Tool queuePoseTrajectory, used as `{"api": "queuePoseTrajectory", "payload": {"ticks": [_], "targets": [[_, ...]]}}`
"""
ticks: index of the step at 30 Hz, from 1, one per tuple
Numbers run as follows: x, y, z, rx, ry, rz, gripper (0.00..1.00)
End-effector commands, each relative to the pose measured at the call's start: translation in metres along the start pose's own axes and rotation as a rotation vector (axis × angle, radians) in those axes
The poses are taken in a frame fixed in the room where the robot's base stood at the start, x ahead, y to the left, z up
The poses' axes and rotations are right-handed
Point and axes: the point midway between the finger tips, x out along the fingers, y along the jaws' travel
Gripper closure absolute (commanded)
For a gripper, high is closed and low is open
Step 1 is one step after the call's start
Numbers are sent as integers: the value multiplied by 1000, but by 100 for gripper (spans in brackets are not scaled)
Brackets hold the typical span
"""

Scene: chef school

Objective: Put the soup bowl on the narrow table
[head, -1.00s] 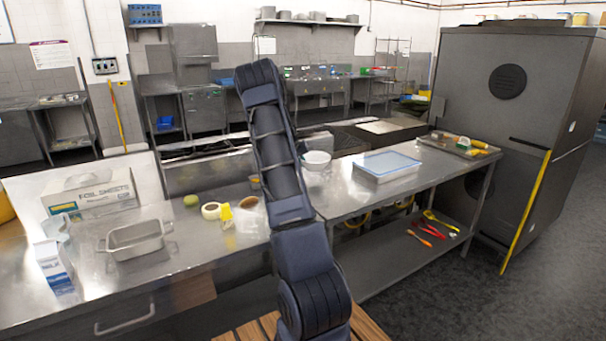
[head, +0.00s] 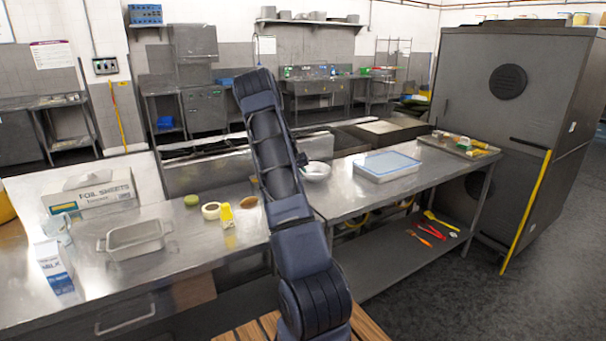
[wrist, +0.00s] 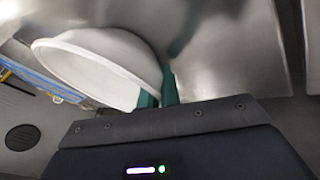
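The white soup bowl (head: 316,172) is at the far part of the steel counter, just right of my arm in the head view. It fills the upper left of the wrist view (wrist: 95,65), appearing tilted there. My gripper (wrist: 160,93) has its two teal fingers close together at the bowl's edge, with the wall seemingly pinched between them. In the head view my arm mostly hides the gripper. I cannot tell whether the bowl touches the counter. A slatted wooden top (head: 370,326) shows at the bottom, partly behind my arm; I cannot tell if it is the narrow table.
A blue-lidded tray (head: 387,166) stands right of the bowl. Left on the counter are a metal pan (head: 135,240), a milk carton (head: 54,268), a foil box (head: 92,193), and a yellow bottle (head: 227,215). A large grey cabinet (head: 510,130) stands at right.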

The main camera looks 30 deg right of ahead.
Motion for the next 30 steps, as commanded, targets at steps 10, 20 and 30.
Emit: {"api": "queuePoseTrajectory", "payload": {"ticks": [10,20,30], "targets": [[0,0,0,0,0,0,74],[-26,0,-2,0,3,-1,74],[-90,0,-1,0,2,-1,74]]}}
